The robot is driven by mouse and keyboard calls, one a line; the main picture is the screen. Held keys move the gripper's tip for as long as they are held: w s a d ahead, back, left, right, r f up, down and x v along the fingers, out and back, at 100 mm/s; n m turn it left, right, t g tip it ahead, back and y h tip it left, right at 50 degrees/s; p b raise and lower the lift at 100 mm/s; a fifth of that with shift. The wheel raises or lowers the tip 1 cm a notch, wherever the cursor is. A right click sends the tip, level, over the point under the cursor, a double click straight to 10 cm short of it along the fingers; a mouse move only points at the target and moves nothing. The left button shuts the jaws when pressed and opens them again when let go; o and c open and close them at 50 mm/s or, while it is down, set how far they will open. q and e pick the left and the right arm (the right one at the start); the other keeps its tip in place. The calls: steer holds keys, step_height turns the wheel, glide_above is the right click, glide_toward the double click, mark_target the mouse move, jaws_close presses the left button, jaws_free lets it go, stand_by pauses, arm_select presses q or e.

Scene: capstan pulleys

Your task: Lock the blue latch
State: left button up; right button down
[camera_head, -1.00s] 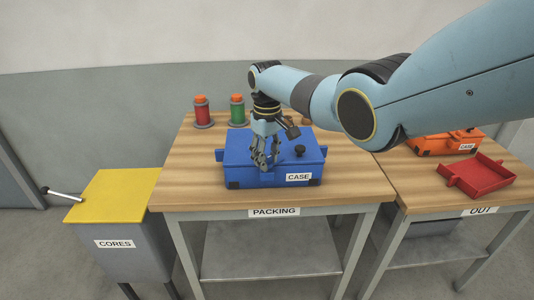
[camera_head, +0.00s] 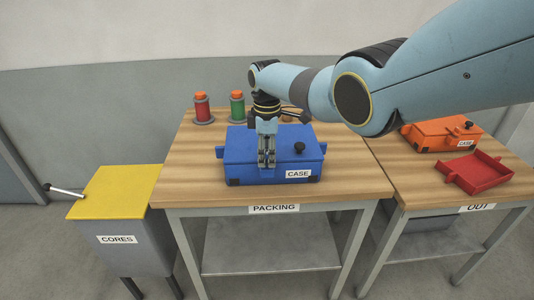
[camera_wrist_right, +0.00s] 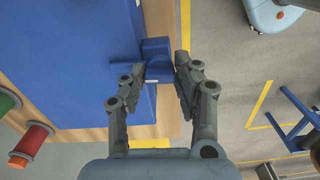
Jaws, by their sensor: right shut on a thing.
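The blue case (camera_head: 240,142) sits on the packing table, lid down, with a black knob (camera_head: 299,148) on top and a white CASE label in front. My right gripper (camera_head: 267,163) points down at the front of the case, left of the label, and hides that part of it. In the right wrist view, my right gripper (camera_wrist_right: 152,92) has its fingers on either side of a small blue latch block (camera_wrist_right: 156,52) at the case's edge. It is shut on this block. Whether the latch is locked cannot be told. My left gripper is not in view.
A red spool (camera_head: 202,110) and a green spool (camera_head: 237,108) stand behind the case on the packing table (camera_head: 350,185). A yellow-topped CORES bin (camera_head: 115,187) is at left. An orange case (camera_head: 430,136) and a red tray (camera_head: 478,175) lie on the OUT table at right.

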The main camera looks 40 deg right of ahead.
mark_target(267, 155)
steer(key=shift+n, duration=0.5)
steer(key=c, duration=1)
jaws_free()
steer(key=shift+o, duration=0.2)
step_height(267, 155, up, 12)
